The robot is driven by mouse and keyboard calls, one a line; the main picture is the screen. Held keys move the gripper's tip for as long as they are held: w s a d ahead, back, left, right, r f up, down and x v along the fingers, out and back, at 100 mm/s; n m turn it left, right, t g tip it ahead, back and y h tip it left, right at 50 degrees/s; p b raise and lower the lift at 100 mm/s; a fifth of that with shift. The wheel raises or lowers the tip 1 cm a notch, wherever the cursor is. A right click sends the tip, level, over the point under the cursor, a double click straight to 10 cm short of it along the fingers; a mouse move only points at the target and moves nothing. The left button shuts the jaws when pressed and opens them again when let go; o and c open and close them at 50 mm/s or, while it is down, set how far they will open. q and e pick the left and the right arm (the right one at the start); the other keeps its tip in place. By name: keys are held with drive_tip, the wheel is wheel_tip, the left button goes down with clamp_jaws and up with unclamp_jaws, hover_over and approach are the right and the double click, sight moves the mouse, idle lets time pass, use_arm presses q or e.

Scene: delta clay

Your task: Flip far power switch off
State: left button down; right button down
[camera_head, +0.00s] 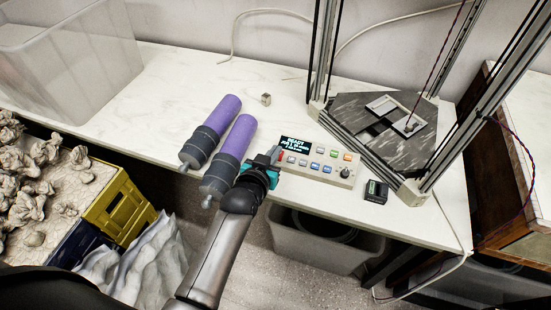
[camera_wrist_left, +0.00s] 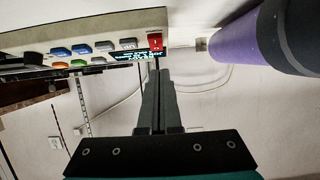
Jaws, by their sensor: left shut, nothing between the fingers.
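A beige control box (camera_head: 318,164) with a lit display, several coloured buttons and a black knob sits near the table's front edge. A red rocker switch (camera_head: 282,155) is at its left end; it also shows in the left wrist view (camera_wrist_left: 156,42), where the box appears upside down. My left gripper (camera_head: 274,155) is shut and empty, its fingertips (camera_wrist_left: 158,74) close to the red switch. I cannot tell whether they touch it, or which way the rocker is set. Only this one red switch is visible. My right gripper is not in view.
Two purple-and-grey cylinders (camera_head: 223,112) lie left of the box. A small metal cube (camera_head: 266,99) lies behind. A metal frame with a dark base plate (camera_head: 425,145) stands at right, with a small dark module (camera_head: 376,191) in front. The table's middle back is clear.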

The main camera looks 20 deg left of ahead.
use_arm(q)
drive_tip(key=shift+w+f, duration=0.25)
drive_tip(key=shift+f, duration=0.5)
drive_tip(key=shift+w+f+b, duration=0.15)
drive_tip(key=shift+f+b, duration=0.1)
drive_tip(key=shift+b, duration=0.1)
drive_tip(key=shift+f, duration=0.2)
drive_tip(key=shift+w, duration=0.1)
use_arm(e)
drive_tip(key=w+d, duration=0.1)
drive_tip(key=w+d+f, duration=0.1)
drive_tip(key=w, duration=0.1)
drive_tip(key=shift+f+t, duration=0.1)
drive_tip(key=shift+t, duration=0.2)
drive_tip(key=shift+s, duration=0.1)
